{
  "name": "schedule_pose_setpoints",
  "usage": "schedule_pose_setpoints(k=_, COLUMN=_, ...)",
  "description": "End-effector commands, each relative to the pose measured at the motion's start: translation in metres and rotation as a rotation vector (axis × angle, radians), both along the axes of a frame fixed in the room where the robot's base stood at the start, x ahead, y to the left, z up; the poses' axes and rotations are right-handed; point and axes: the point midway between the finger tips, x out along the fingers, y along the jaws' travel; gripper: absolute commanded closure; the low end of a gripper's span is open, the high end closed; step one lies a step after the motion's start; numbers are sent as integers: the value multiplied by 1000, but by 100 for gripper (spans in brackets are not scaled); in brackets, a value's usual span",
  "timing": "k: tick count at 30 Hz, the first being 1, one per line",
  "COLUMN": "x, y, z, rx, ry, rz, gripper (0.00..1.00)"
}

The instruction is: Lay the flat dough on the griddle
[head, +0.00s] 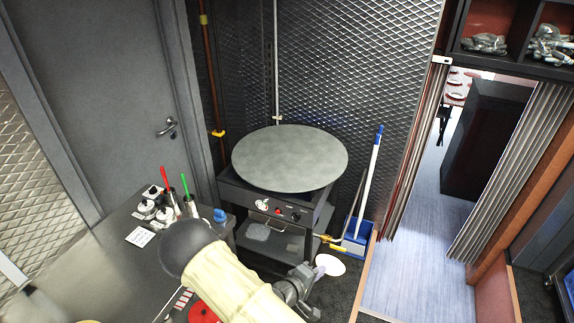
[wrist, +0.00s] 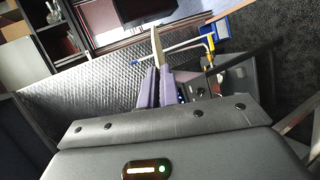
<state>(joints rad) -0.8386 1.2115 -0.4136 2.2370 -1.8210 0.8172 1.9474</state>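The griddle (head: 290,158) is a large round grey plate on a black stand with knobs, at the middle of the head view. My gripper (head: 316,272) is in front of and below the plate, near the stand's lower front. The flat dough (head: 332,265) is a small pale disc at my fingertips, apart from the griddle. In the wrist view, the purple fingers of my gripper (wrist: 156,75) are closed on the dough (wrist: 157,45), which shows nearly edge-on as a thin beige strip.
A dark counter (head: 115,255) with bottles and small containers stands at the left. A blue bucket (head: 352,240) with a long-handled tool stands right of the griddle stand. A textured metal wall (head: 350,70) is behind the griddle. The griddle's top is clear.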

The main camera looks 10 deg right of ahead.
Motion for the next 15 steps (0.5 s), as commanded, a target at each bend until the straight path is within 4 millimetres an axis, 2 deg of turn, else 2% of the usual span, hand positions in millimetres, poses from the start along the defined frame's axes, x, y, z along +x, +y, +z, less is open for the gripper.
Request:
schedule_pose_setpoints(k=1, x=0, y=0, z=-13, rx=0, ry=0, rz=-1, gripper=100)
schedule_pose_setpoints(k=9, x=0, y=-1, z=-57, rx=1, ry=-1, rz=-3, gripper=100)
schedule_pose_setpoints(k=15, x=0, y=0, z=-65, rx=0, ry=-2, rz=1, gripper=100)
